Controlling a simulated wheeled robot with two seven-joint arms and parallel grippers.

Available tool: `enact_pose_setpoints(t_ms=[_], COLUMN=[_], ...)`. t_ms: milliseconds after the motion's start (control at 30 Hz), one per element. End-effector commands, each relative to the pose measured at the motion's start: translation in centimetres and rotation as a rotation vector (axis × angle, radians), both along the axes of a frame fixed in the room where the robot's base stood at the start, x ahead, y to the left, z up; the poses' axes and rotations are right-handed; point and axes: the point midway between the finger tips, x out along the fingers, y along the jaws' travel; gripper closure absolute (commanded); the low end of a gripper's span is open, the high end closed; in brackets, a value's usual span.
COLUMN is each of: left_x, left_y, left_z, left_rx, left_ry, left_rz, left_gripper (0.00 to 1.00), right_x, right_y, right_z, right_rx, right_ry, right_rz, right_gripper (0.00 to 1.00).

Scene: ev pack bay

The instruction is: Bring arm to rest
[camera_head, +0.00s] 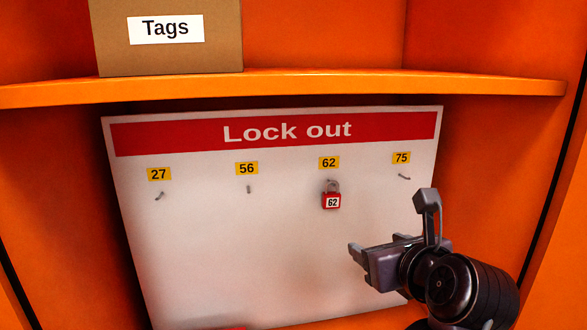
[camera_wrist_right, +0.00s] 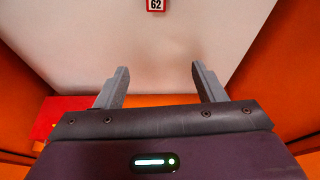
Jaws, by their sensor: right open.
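My right gripper (camera_head: 378,247) is in front of the lower right of the white lockout board (camera_head: 230,250), below and to the right of the red padlock (camera_head: 331,200). The padlock, labelled 62, hangs on the hook under tag 62. My right gripper's fingers (camera_wrist_right: 159,84) are apart with nothing between them in the right wrist view. The padlock (camera_wrist_right: 156,5) shows at the top edge of that view, beyond the fingertips. My left gripper is not in view.
An orange shelf (camera_head: 330,84) runs above the board and bears a cardboard box (camera_head: 220,50) labelled Tags. Hooks under 27, 56 and 75 are bare. Orange cabinet walls (camera_head: 500,170) flank the board. A red thing (camera_wrist_right: 75,103) shows at lower left in the wrist view.

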Motion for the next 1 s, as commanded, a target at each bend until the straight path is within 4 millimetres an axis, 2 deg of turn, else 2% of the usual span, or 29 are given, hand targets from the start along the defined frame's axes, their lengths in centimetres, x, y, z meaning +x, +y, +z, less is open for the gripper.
enact_pose_setpoints(t_ms=[267,467,567,767,900,1000], left_x=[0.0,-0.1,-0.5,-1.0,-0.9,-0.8], left_y=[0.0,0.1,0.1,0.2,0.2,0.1], left_z=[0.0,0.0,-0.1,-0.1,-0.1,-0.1], left_rx=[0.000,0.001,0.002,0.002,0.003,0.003], left_ry=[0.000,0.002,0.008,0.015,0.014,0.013], left_rz=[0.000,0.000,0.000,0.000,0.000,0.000], left_gripper=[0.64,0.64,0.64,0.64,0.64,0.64], right_x=[-0.4,-1.1,-1.8,-4.7,-8.0,-10.5], right_y=[-0.4,-0.9,-1.2,-2.2,-3.1,-3.7], right_z=[-3.2,-6.9,-9.4,-16.5,-21.8,-25.0], right_rx=[-0.235,-0.504,-0.678,-1.169,-1.521,-1.724], right_ry=[0.032,0.067,0.090,0.135,0.127,0.087], right_rz=[0.093,0.222,0.323,0.688,1.052,1.323], right_gripper=[0.37,0.37,0.37,0.37,0.37,0.37])
